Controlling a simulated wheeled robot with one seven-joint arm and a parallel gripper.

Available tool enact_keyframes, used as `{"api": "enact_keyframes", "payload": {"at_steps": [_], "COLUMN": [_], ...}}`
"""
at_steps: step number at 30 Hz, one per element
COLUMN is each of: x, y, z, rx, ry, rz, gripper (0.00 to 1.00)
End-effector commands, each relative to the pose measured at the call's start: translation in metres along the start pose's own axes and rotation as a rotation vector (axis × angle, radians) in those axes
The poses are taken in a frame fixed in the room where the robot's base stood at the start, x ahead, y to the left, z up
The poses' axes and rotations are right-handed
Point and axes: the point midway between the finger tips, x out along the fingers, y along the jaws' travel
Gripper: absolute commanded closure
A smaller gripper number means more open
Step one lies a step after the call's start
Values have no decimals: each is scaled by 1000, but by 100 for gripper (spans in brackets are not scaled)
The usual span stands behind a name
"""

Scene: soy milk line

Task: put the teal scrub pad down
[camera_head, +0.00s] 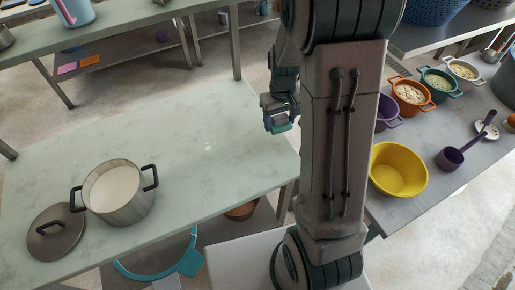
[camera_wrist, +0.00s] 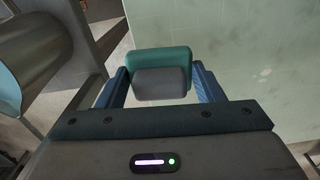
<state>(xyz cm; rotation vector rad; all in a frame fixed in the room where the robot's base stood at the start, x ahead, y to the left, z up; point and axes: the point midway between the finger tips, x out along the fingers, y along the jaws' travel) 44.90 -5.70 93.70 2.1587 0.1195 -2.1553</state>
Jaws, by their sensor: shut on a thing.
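My gripper (camera_head: 279,113) is shut on the teal scrub pad (camera_head: 281,128). In the head view it hangs near the right edge of the pale green table (camera_head: 190,150), and I cannot tell how high it is. In the wrist view the teal scrub pad (camera_wrist: 158,60), with a grey block-like part in front of it, sits between the two blue fingers of my gripper (camera_wrist: 160,82). The pale green surface (camera_wrist: 265,60) shows beyond it at the right.
A steel pot (camera_head: 127,210) of white liquid and its lid (camera_head: 56,232) stand on the table's left part; its middle is clear. On the right counter are a yellow bowl (camera_head: 398,169), a purple ladle (camera_head: 449,158) and several small filled pots. My arm hides part of the middle.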

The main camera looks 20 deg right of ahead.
Motion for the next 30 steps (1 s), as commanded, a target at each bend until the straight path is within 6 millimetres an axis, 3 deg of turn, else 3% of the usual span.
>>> {"api": "enact_keyframes", "payload": {"at_steps": [6,11,14,24,30], "x": [-4,-7,-2,40,56], "y": [21,24,16,-34,-51], "z": [37,46,39,-14,-34], "rx": [-55,-76,-81,-81,-79], "ry": [4,0,-3,-4,-1], "rz": [-4,-7,-8,-7,-7], "gripper": [64,64,64,64,64]}}
